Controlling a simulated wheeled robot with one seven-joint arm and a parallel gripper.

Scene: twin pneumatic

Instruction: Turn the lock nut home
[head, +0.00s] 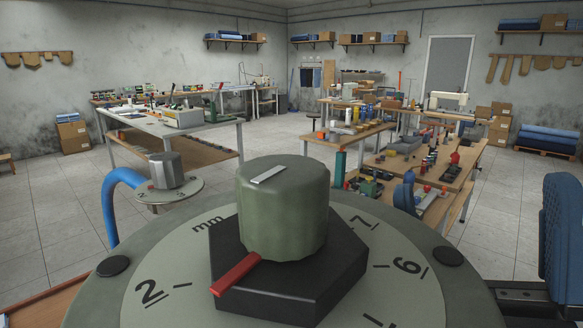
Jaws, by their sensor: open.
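A large round grey-green dial plate (172,255) fills the bottom middle of the head view, marked "mm" and with numbers around its rim. A black hexagonal nut (320,283), which looks like the lock nut, lies on the middle of the plate. A green ribbed knob (284,215) with a pale line on its top stands on the nut. A red pointer (236,274) sticks out from the nut toward the lower left. The front of the plate is cut off by the picture's edge.
A second, smaller dial with a grey knob (166,168) and a blue hose (110,200) stand behind on the left. A blue padded thing (562,235) rises at the right edge. Workbenches (170,124) stand farther back. The tiled floor (275,135) between them is clear.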

